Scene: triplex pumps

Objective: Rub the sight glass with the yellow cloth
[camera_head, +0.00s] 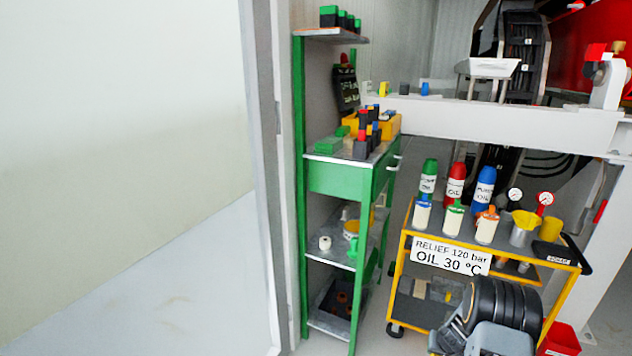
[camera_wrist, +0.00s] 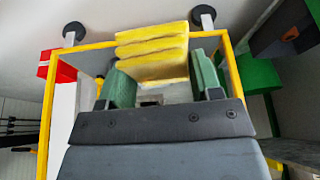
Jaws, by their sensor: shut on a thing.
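My gripper (camera_wrist: 162,80) shows in the wrist view with its two green-padded fingers on either side of a folded yellow cloth (camera_wrist: 152,52). It is shut on the cloth, whose thick folds stick out past the fingertips. In the head view, my dark arm covers the lower right, and I cannot make out the gripper or the held cloth there. I cannot pick out the sight glass in either view.
A yellow-framed cart (camera_head: 402,262) carries bottles, jars, gauges and a pressure sign (camera_head: 450,256). Its frame surrounds the gripper in the wrist view (camera_wrist: 47,110). A green shelf unit (camera_head: 340,178) stands left of it, a red bin (camera_head: 560,340) at lower right. A white beam (camera_head: 480,118) crosses behind.

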